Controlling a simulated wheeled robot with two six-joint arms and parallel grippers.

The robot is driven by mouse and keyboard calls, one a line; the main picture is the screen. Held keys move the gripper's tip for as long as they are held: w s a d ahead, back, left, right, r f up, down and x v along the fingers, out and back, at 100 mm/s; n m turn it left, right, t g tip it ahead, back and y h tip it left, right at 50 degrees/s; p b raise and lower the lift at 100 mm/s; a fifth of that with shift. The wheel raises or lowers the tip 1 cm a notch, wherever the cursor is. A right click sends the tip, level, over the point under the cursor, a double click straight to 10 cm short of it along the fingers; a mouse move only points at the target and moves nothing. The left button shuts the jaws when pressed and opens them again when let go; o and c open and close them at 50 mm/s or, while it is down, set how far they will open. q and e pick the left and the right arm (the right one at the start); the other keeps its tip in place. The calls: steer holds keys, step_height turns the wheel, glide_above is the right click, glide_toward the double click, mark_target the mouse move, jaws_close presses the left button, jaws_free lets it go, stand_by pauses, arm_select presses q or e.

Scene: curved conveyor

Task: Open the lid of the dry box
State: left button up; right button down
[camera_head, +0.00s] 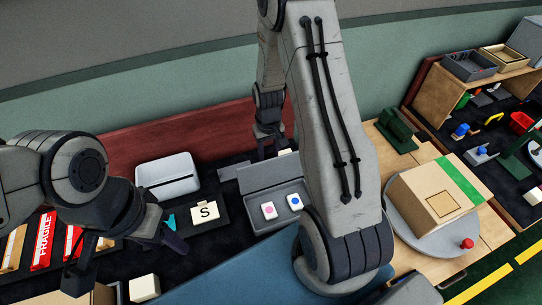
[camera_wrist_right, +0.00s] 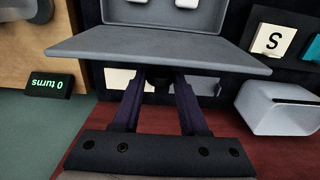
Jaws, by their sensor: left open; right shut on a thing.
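The dry box is an open grey case (camera_head: 285,220) in the middle of the head view, with a pink-dotted and a blue-dotted white tile inside. Its flat grey lid (camera_head: 272,172) stands raised at the back edge; it also spans the right wrist view (camera_wrist_right: 160,48). My right gripper (camera_head: 268,143) is behind the box. In the wrist view its fingers (camera_wrist_right: 158,82) meet the lid's outer edge and are shut there; the exact contact is hidden under the lid. My left gripper (camera_head: 130,265) is open and empty at the lower left, apart from the box.
A white slotted box (camera_head: 168,177) and an S tile (camera_head: 205,211) lie left of the dry box. A white cube (camera_head: 144,288) is near my left gripper. A cardboard box (camera_head: 438,195) sits on a round turntable at right. A "0 turns" display (camera_wrist_right: 50,85) shows in the wrist view.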

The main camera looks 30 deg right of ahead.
steer(key=shift+w, duration=0.4)
steer(key=shift+c, duration=2.4)
jaws_free()
steer(key=shift+s, duration=0.1)
step_height(320, 180, up, 10)
steer(key=b, duration=0.1)
steer(key=shift+r, duration=0.2)
steer(key=shift+d, duration=0.1)
